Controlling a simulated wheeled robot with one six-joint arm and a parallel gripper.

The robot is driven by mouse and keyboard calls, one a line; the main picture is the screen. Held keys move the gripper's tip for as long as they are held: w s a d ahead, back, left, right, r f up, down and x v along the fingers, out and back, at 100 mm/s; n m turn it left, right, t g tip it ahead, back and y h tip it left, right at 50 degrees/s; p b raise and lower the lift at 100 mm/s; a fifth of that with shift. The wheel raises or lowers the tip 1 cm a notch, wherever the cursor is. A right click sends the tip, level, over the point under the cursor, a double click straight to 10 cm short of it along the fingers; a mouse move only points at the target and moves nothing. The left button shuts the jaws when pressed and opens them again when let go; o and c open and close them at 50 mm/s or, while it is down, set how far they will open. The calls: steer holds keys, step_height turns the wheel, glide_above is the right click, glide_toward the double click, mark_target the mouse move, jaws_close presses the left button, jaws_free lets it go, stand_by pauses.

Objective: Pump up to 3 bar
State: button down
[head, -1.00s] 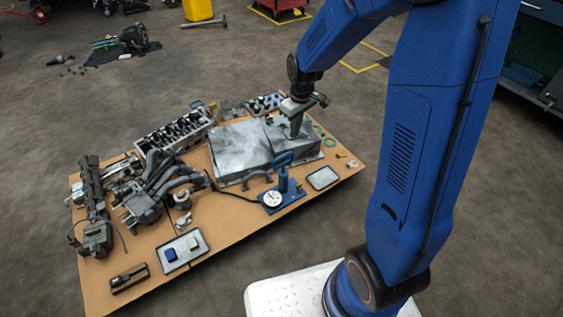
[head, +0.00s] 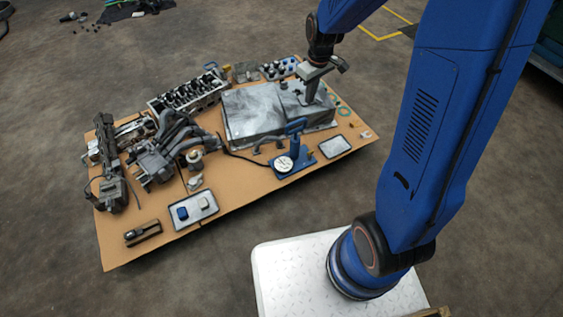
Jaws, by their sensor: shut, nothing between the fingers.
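A blue hand pump (head: 295,142) with an upright handle stands near the front right of the brown board. Its round white gauge (head: 284,164) is at the left of its base; the needle is too small to read. A dark hose (head: 243,157) runs from it to the left, toward the engine parts. My gripper (head: 308,101) points down over the right part of the grey metal cover, behind and a little right of the pump handle. It is shut and empty, apart from the handle. Whether its tips touch the cover cannot be told.
The brown board (head: 245,205) carries a grey cover (head: 256,112), a cylinder head (head: 187,95), a manifold (head: 165,150), a tray with blue and white blocks (head: 194,209) and an empty tray (head: 334,147). The board's front strip has free room.

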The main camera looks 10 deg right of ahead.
glide_toward(298, 122)
steer(key=shift+a+r, duration=0.1)
steer(key=shift+r, duration=0.1)
stand_by(0.3)
steer(key=shift+w+a+f, duration=0.1)
steer(key=shift+w+f, duration=0.05)
steer(key=shift+f, duration=1.6)
steer(key=shift+w+a+f, duration=0.1)
steer(key=shift+w+f, duration=0.1)
steer(key=shift+f, duration=1.5)
